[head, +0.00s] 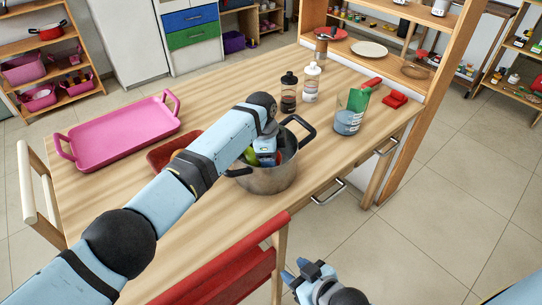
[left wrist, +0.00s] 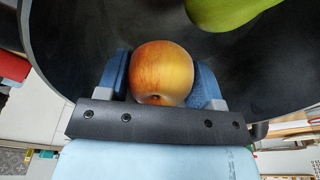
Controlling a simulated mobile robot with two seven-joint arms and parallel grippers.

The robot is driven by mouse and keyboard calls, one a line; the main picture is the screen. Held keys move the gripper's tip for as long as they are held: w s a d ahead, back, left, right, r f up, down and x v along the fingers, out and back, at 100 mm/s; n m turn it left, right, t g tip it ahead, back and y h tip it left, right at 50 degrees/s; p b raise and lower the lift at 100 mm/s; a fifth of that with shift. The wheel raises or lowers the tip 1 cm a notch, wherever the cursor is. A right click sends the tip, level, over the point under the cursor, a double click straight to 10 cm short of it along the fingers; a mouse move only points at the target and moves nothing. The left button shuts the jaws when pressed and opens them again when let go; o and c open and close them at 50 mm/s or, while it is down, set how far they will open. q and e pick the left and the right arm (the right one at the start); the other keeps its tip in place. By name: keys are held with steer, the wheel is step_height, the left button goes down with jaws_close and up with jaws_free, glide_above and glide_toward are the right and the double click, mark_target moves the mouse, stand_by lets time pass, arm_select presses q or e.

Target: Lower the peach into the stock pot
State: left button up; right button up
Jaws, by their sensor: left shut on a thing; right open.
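The peach (left wrist: 163,72) is red and yellow and sits between the two blue fingers of my left gripper (left wrist: 163,85) in the left wrist view. My left gripper is shut on it, within the rim of the stock pot (head: 267,180). The pot is grey metal with black handles, and its dark inside fills much of the left wrist view (left wrist: 75,45). In the head view my left arm and hand hide the peach. A green fruit (left wrist: 235,10) is also inside the pot. My right gripper (head: 300,272) is open and empty, low in front of the table.
A pink tray (head: 118,145) lies on the wooden table, left of the pot. A red chair (head: 225,270) stands at the table's front.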

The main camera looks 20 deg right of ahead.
arm_select(q)
steer(key=shift+s+d, duration=0.3)
steer(key=shift+f+b, duration=1.6)
steer(key=shift+f, duration=0.05)
stand_by(0.7)
steer(key=o, duration=1)
steer(key=shift+o, duration=0.2)
